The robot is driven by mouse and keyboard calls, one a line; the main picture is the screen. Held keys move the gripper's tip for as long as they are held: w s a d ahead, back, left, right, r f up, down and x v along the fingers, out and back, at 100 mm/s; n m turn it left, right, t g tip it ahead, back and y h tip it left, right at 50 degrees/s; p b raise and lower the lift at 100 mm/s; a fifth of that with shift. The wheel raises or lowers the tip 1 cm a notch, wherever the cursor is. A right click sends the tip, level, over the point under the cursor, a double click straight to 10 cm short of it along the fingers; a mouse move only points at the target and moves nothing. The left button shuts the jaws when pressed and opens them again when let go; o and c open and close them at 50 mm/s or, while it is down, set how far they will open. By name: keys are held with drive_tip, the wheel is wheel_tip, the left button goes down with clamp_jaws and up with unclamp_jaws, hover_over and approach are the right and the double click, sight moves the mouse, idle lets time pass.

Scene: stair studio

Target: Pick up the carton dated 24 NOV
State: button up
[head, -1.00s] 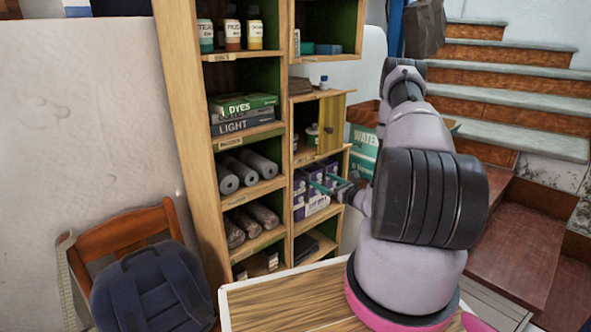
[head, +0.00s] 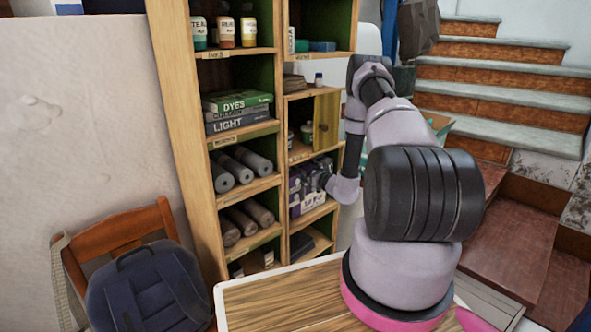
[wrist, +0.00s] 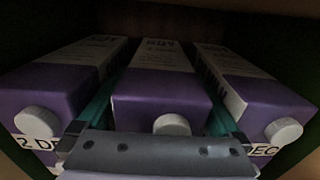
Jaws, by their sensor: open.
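Several purple and white cartons (head: 312,183) stand in a cubby in the right column of the wooden shelf. In the wrist view, three show close up: a left carton (wrist: 50,90), a middle carton (wrist: 160,95) and a right carton (wrist: 262,95), each with a white cap. The left one's label ends in "2 DE", partly cut off; the right one's reads "DEC". The middle one's date is hidden behind my gripper. My gripper (wrist: 158,100) is open, its teal fingers in the gaps on either side of the middle carton. In the head view the fingers are hidden.
The neighbouring cartons stand close outside both fingers. The wooden shelf (head: 284,110) has narrow cubbies, with a small open door (head: 326,121) just above the cartons. A wooden surface (head: 280,303) lies in front. A chair with a blue backpack (head: 145,290) is at the left.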

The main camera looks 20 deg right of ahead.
clamp_jaws()
drive_tip(key=shift+r, duration=0.2)
